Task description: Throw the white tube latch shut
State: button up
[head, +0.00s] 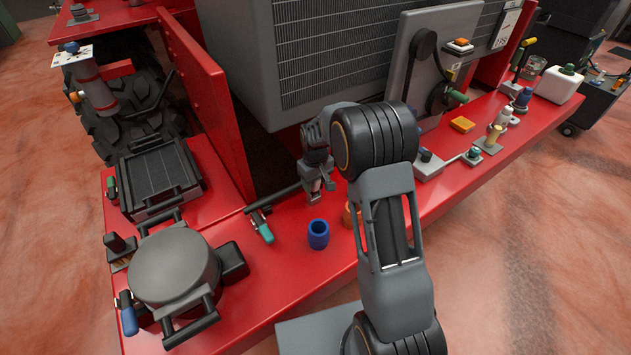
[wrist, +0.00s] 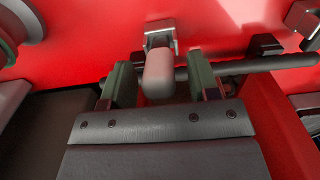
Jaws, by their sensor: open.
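The white tube latch shows in the wrist view as a pale rounded handle (wrist: 158,76) with a metal bracket (wrist: 160,36) just beyond it. A dark tube (wrist: 265,64) runs across beside it to the right. My gripper (wrist: 160,84) is open, its two greenish fingers on either side of the handle, with a gap on both sides. In the head view my gripper (head: 316,190) is low over the red deck at the right end of the dark tube (head: 275,199). There it largely hides the latch. The handle's exact tilt is unclear.
A teal-handled latch (head: 263,229) is at the tube's left end. A blue cup (head: 318,234) stands in front of my gripper, and an orange ring (head: 350,215) is close to my arm. A grey radiator box (head: 315,60) rises behind. Bare red deck (head: 285,265) lies in front.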

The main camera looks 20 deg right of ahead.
jog(key=shift+c, duration=0.3)
grip_shut()
jog(key=shift+d, duration=0.1)
